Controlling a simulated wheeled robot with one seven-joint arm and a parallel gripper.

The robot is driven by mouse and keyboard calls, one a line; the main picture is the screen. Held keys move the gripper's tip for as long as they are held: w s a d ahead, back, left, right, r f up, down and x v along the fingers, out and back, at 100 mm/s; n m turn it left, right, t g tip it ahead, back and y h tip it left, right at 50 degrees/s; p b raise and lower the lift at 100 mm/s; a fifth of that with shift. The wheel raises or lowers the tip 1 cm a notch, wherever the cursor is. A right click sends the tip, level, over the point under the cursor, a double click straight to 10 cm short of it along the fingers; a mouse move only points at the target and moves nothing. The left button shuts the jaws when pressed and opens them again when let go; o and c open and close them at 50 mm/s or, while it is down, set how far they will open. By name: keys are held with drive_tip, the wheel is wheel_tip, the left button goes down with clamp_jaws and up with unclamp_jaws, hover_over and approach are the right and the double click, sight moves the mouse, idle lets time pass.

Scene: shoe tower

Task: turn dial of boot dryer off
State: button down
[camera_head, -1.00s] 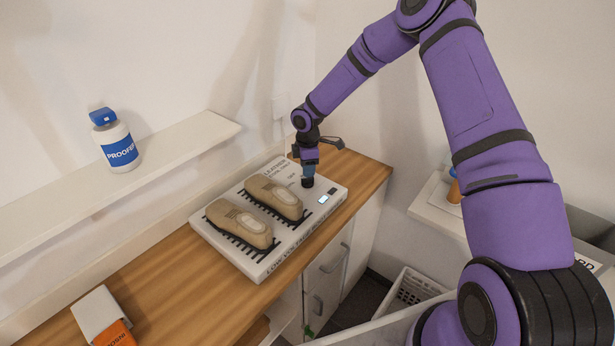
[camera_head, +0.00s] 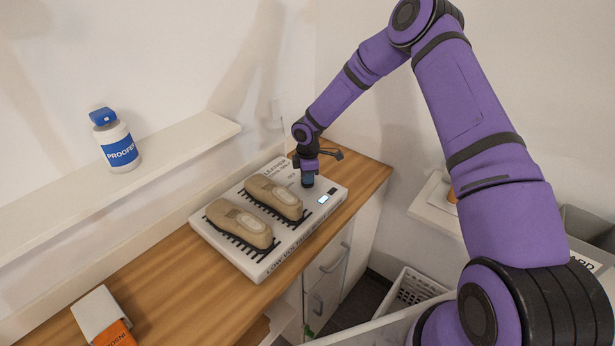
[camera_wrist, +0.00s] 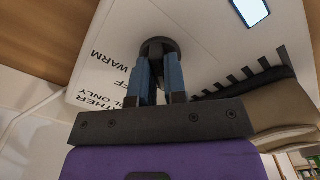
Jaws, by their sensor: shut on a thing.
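The boot dryer (camera_head: 263,262) is a white flat box on the wooden counter, with printed lettering, dark racks and a small lit display (camera_head: 324,199). Two tan shoes (camera_head: 238,224) (camera_head: 274,196) lie on its racks. Its dial (camera_wrist: 158,46) is a dark round knob, seen in the wrist view near the printed words "WARM" and another label partly hidden. My gripper (camera_wrist: 160,70) points down at the dial with its blue fingers shut on it. In the head view my gripper (camera_head: 308,180) stands at the dryer's far right part and hides the dial. The dial's exact setting cannot be read.
A white shelf (camera_head: 190,140) on the left wall holds a white bottle (camera_head: 118,148) labelled PROOFER. A white and orange box (camera_head: 101,316) lies at the counter's near left. A white basket (camera_head: 412,290) stands below, right of the counter. The counter's front strip is clear.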

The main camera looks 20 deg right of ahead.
drive_tip(key=shift+m, duration=0.3)
drive_tip(key=m, duration=0.9)
idle(0.6)
drive_tip(key=c, duration=1.2)
unclamp_jaws()
drive_tip(key=shift+o, duration=0.2)
drive_tip(key=shift+r, duration=0.1)
wheel_tip(320, 180, up, 11)
drive_tip(key=shift+f, duration=0.2)
